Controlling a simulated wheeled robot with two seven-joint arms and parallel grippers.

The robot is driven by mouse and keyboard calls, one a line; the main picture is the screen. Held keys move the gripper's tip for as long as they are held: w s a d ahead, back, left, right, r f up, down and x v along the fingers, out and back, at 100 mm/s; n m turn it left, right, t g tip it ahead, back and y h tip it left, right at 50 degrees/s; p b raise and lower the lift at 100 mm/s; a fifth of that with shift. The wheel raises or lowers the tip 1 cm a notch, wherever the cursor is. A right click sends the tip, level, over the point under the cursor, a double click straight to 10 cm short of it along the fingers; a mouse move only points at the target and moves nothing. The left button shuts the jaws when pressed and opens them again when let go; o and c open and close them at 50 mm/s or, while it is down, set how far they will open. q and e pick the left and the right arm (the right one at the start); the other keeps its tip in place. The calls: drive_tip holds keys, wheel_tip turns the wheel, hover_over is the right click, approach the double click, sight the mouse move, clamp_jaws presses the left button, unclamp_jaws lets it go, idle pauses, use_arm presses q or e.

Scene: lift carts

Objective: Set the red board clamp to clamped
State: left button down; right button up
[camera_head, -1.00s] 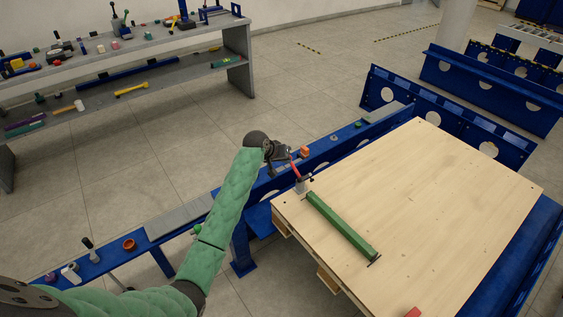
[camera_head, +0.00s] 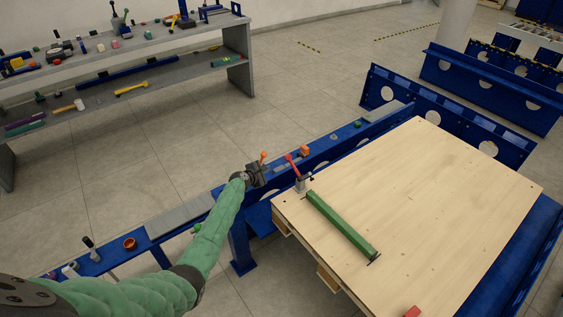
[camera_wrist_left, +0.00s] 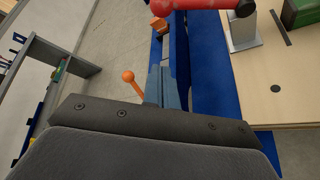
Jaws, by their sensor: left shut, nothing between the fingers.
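The red board clamp (camera_head: 292,165) stands at the left corner of the wooden board (camera_head: 420,205). Its red handle tilts up and to the left from a grey base. The red handle (camera_wrist_left: 205,4) and grey base (camera_wrist_left: 243,32) also show at the top of the left wrist view. My left gripper (camera_head: 257,175) is shut and empty, left of the clamp and apart from it. Its fingertips are small and hard to make out. My right gripper is not in view.
A green bar (camera_head: 342,226) lies on the board near the clamp. An orange-knobbed lever (camera_head: 263,158) rises beside my gripper. A blue rail (camera_head: 330,147) runs along the board's left side. A red piece (camera_head: 413,312) sits at the near board edge. Shelves stand back left.

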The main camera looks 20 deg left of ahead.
sight(294, 166)
use_arm(q)
drive_tip(key=shift+a+r+n, duration=0.1)
drive_tip(key=shift+a+n, duration=0.1)
drive_tip(key=shift+n, duration=0.5)
drive_tip(key=shift+w, duration=0.1)
use_arm(e)
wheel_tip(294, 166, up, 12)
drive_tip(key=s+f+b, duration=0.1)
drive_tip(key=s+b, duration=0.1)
drive_tip(key=b, duration=0.1)
use_arm(q)
drive_tip(key=b+x, duration=0.2)
drive_tip(key=x, duration=0.8)
drive_tip(key=d+r+p, duration=0.1)
drive_tip(key=p, duration=0.1)
drive_tip(key=d+r+p, duration=0.1)
drive_tip(key=r+p, duration=0.1)
drive_tip(key=shift+s+d+r, duration=0.1)
drive_tip(key=shift+s+d, duration=0.2)
drive_tip(key=shift+s, duration=0.1)
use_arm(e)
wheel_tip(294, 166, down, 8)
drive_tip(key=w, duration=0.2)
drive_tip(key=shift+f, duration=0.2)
